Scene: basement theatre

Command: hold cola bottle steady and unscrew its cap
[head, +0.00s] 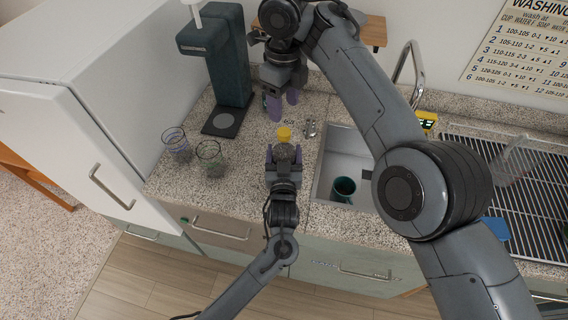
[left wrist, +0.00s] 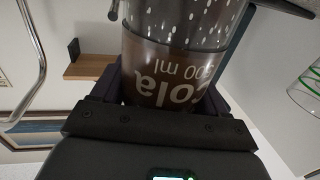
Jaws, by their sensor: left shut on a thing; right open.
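The cola bottle (head: 284,150) stands upright on the speckled counter, its yellow cap (head: 284,134) on top. My left gripper (head: 283,155) is shut around the bottle from the front. In the left wrist view the bottle (left wrist: 175,75) appears upside down, with dark liquid and a "cola 500 ml" label between the fingers. My right gripper (head: 283,106) is open and empty behind the cap in the picture, its purple fingertips pointing down and apart from the cap. The cap is out of the left wrist view.
Two glasses (head: 209,154) stand left of the bottle. A dark dispenser (head: 228,70) is behind them. The sink (head: 328,160) to the right holds a green cup (head: 344,187). Small metal items (head: 311,128) lie near the cap. A drying rack (head: 525,190) is far right.

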